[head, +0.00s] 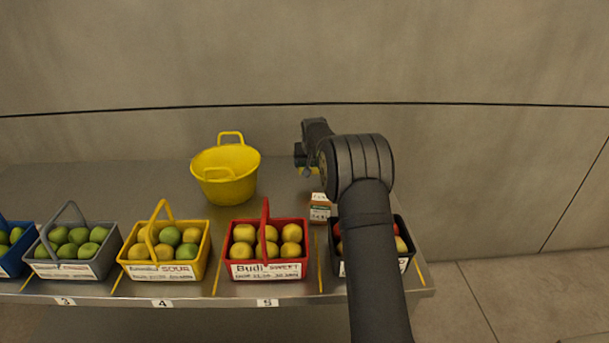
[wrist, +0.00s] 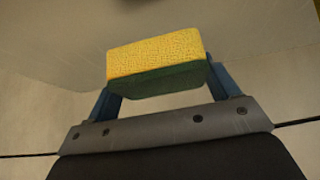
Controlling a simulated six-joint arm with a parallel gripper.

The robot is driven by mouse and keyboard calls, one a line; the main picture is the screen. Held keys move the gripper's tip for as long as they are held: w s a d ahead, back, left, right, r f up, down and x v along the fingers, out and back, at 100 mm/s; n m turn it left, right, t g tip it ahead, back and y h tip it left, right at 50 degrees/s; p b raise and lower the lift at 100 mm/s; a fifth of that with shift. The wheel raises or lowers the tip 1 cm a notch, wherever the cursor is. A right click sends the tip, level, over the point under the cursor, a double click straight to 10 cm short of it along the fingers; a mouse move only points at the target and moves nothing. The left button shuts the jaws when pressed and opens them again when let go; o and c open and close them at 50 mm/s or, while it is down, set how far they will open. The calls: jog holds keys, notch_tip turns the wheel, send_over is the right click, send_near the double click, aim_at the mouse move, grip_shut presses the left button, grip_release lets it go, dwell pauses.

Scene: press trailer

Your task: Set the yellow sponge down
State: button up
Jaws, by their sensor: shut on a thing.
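The yellow sponge (wrist: 155,60) with a dark green underside is in the wrist view, held between the two blue fingers of my gripper (wrist: 160,85). My gripper is shut on it. In the head view my gripper (head: 302,158) is over the back right part of the steel table (head: 120,190). The sponge is mostly hidden there behind my arm. I cannot tell from these views how high the sponge is above the table.
A yellow tub (head: 226,172) stands left of my gripper. A small carton (head: 320,208) stands just below it in the picture. Baskets of fruit, such as the red one (head: 268,250) and the yellow one (head: 165,250), line the front edge. The back left of the table is clear.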

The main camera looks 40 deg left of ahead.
aim_at(305, 182)
jog(key=shift+s+a+f, duration=0.2)
jog(key=shift+a+f, duration=0.2)
jog(key=shift+a, duration=0.2)
jog(key=shift+s+a+f, duration=0.2)
jog(key=shift+a+f, duration=0.2)
jog(key=shift+a, duration=0.15)
jog(key=shift+f, duration=1.95)
jog(key=shift+f, duration=0.1)
jog(key=o, duration=0.9)
jog(key=shift+s+r, duration=0.1)
jog(key=shift+r, duration=0.25)
jog(key=v, duration=1.1)
jog(key=shift+s+d+r, duration=0.1)
jog(key=shift+d+r, duration=0.05)
jog(key=shift+d, duration=0.05)
